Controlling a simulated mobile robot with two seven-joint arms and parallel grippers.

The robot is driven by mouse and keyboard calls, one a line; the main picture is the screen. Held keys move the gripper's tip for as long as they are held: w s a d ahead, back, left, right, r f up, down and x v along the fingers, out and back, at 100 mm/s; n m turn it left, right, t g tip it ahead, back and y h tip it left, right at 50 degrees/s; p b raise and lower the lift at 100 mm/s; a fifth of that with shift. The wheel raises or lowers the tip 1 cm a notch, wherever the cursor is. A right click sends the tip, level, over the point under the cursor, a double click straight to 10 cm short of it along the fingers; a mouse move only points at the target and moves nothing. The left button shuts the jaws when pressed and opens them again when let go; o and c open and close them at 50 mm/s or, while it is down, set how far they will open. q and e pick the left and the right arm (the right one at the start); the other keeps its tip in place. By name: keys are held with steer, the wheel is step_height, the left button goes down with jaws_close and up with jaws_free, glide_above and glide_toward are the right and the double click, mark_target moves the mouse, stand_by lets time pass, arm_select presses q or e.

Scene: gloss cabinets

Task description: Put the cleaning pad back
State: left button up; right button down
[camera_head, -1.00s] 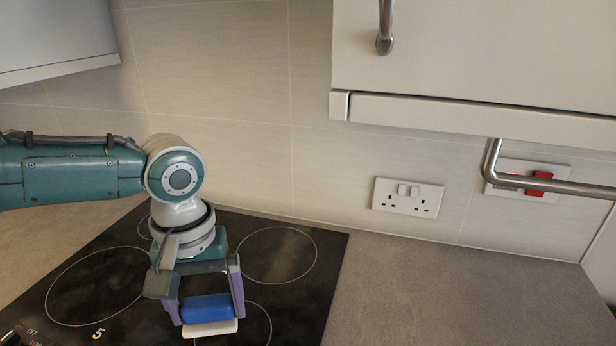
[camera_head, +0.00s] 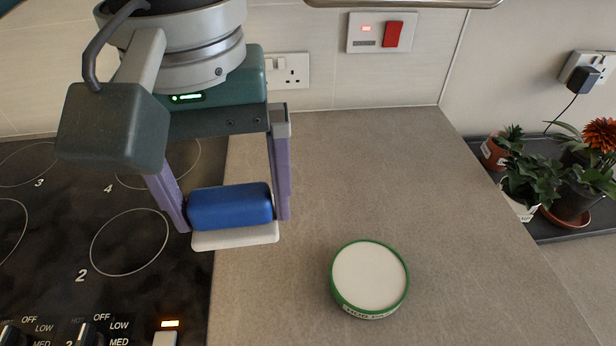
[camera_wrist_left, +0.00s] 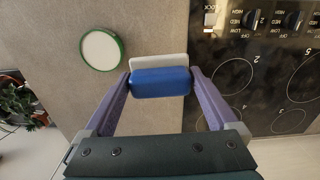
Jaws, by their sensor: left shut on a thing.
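The cleaning pad (camera_head: 231,206) has a blue grip on top and a white pad below. My left gripper (camera_head: 232,212) is shut on its blue part, with one purple finger at each end. The pad is held over the border between the black hob and the grey worktop. It also shows in the left wrist view (camera_wrist_left: 161,82) between the fingers of my left gripper (camera_wrist_left: 161,86). A round green-rimmed dish with a pale top (camera_head: 369,279) sits on the worktop, to the right of the pad and apart from it. My right gripper is not in view.
The black hob (camera_head: 60,240) with its knobs lies at the left. Potted plants (camera_head: 560,180) stand on a dark tray at the right, beyond the worktop (camera_head: 400,170). The worktop around the dish is clear. A metal handle (camera_head: 400,3) crosses the top.

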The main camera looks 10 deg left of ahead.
arm_select(q)
steer(key=shift+s+d+r, duration=0.25)
steer(key=shift+d+r, duration=0.25)
steer(key=shift+d, duration=0.25)
steer(key=shift+s+d+f+b, duration=0.1)
steer(key=shift+d+f+b, duration=0.15)
steer(key=shift+b, duration=0.2)
steer(key=shift+s+f+b, duration=0.1)
steer(key=shift+f+b, duration=0.6)
steer(key=shift+f, duration=0.25)
steer(key=b, duration=0.2)
glide_above(272, 309)
step_height(272, 309, down, 13)
steer(key=shift+f+b, duration=0.5)
steer(key=shift+f, duration=1.45)
steer(key=shift+f, duration=0.1)
